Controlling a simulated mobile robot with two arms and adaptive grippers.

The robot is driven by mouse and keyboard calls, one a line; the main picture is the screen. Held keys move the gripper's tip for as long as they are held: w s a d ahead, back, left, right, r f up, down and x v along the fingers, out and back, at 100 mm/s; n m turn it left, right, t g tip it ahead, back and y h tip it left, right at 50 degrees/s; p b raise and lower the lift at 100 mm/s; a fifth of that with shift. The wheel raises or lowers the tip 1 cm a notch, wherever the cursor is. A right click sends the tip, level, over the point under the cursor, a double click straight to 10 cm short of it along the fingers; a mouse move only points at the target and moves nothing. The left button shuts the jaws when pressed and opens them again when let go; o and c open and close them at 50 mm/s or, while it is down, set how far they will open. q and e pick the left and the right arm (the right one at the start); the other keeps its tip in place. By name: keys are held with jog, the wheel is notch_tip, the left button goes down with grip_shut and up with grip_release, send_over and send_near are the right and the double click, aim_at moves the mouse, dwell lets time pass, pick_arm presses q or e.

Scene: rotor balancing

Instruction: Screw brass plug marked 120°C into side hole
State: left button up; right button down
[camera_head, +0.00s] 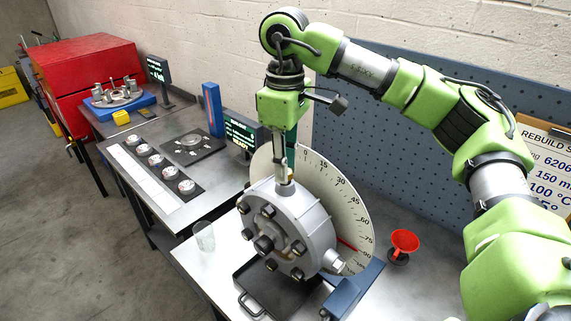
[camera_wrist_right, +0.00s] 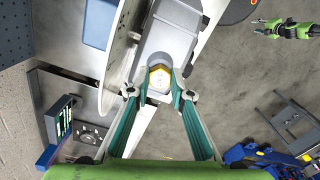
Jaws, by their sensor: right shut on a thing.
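The grey round rotor housing (camera_head: 300,225), with dark bolts on its face, stands upright on the bench. My right gripper (camera_head: 284,163) points straight down at the boss (camera_head: 285,188) on top of the housing. In the right wrist view its two teal fingers (camera_wrist_right: 159,93) converge and are shut on a brass hexagonal plug (camera_wrist_right: 160,77). The plug sits at the end of the grey housing; how deep it is in the hole is hidden. Any 120°C marking is not readable. My left gripper does not show.
A white degree dial (camera_head: 345,204) stands behind the housing. A black tray (camera_head: 250,287) lies below it, with a clear cup (camera_head: 204,237) to its left and a red funnel (camera_head: 404,241) to the right. A blue block (camera_head: 355,287) is close by. A pegboard backs the bench.

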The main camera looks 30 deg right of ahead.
jog(key=shift+f, duration=0.35)
dwell(0.3)
jog(key=m+b, duration=0.1)
jog(key=m, duration=0.8)
jog(key=shift+f, duration=0.1)
jog(key=m, duration=0.5)
jog(key=shift+a, duration=0.1)
jog(key=m, duration=0.4)
jog(key=shift+b, duration=0.3)
